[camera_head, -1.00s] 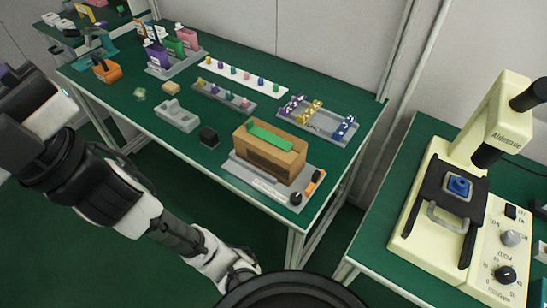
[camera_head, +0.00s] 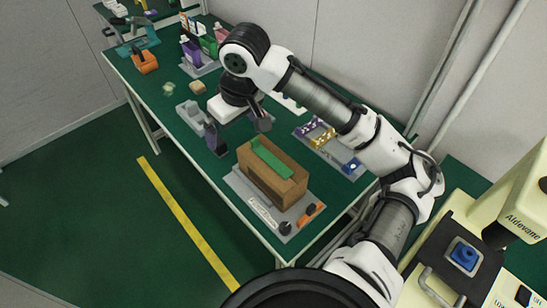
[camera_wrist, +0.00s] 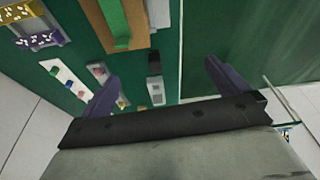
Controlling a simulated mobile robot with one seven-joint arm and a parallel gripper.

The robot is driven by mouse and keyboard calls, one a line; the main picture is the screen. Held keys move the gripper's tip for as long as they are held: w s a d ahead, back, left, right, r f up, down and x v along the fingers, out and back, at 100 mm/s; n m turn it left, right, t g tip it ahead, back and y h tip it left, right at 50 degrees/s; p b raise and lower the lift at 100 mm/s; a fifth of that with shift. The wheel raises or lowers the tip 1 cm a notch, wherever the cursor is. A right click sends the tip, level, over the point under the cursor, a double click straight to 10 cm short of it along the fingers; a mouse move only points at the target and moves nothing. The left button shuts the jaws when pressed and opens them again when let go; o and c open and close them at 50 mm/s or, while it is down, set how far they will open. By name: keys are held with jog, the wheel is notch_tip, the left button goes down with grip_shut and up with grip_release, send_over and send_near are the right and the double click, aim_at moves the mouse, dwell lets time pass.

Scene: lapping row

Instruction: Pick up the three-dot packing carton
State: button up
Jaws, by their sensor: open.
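Dotted cartons stand in a grey tray at the table's right: purple (camera_head: 308,128), yellow (camera_head: 323,137) and blue (camera_head: 352,165). Their white dots are too small to count, so I cannot tell which has three. In the wrist view, purple (camera_wrist: 15,12) and yellow (camera_wrist: 36,28) dotted sides show at the top left. My gripper (camera_head: 238,132) is open and empty above the middle of the table, left of the dotted cartons in the head view. Its two dark fingers (camera_wrist: 160,75) are spread wide in the wrist view. My arm partly hides the tray.
A brown box with a green strip (camera_head: 285,187) stands on a grey base near the front edge. A grey holder (camera_head: 190,116) lies left of my gripper. Purple, green and pink packs (camera_head: 207,45) stand behind.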

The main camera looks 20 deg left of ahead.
aim_at(272, 160)
jog(key=d+h, duration=0.1)
jog(key=d, duration=0.1)
jog(key=d+f+g+h, duration=0.1)
jog(key=d, duration=0.2)
jog(key=w+d+m+h, duration=0.1)
jog(key=d, duration=0.1)
jog(key=shift+d+f, duration=0.25)
notch_tip(272, 160, down, 7)
jog(key=shift+r, duration=0.1)
jog(key=f, duration=0.1)
jog(key=f+p, duration=0.1)
jog(key=f, duration=0.3)
jog(key=shift+w+d+p, duration=0.15)
jog(key=shift+d+p, duration=0.15)
jog(key=shift+f, duration=0.65)
jog(key=c, duration=1)
jog(key=shift+c, duration=0.2)
jog(key=shift+r, duration=0.1)
notch_tip(272, 160, up, 20)
jog(key=b, duration=0.1)
